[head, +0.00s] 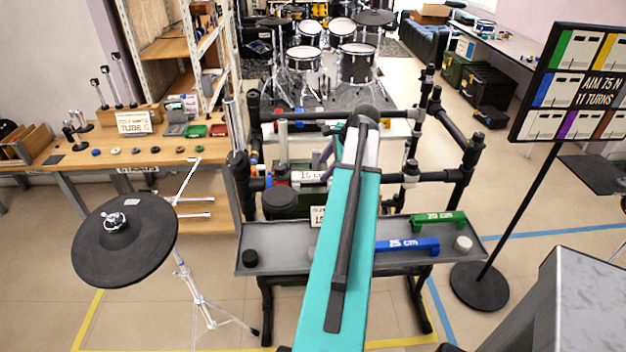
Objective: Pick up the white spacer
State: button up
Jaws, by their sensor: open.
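A short off-white round piece (463,243), which looks like the white spacer, sits on the right end of the grey tray (300,258) in the head view. It stands apart, to the right of the blue 25 cm bar and below the green bar. My teal arm link rises across the middle of the view and covers part of the tray. My gripper's fingers cannot be made out; they seem hidden behind the arm.
Black pipe framing (465,160) stands behind. A cymbal (125,240) is at left, a sign stand (480,285) at right. Small rings lie on the wooden bench (60,160).

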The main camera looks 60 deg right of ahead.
aim_at(318, 175)
jog(key=shift+p+x, duration=0.65)
jog(key=shift+x, duration=1.7)
jog(key=shift+a, duration=0.1)
grip_shut()
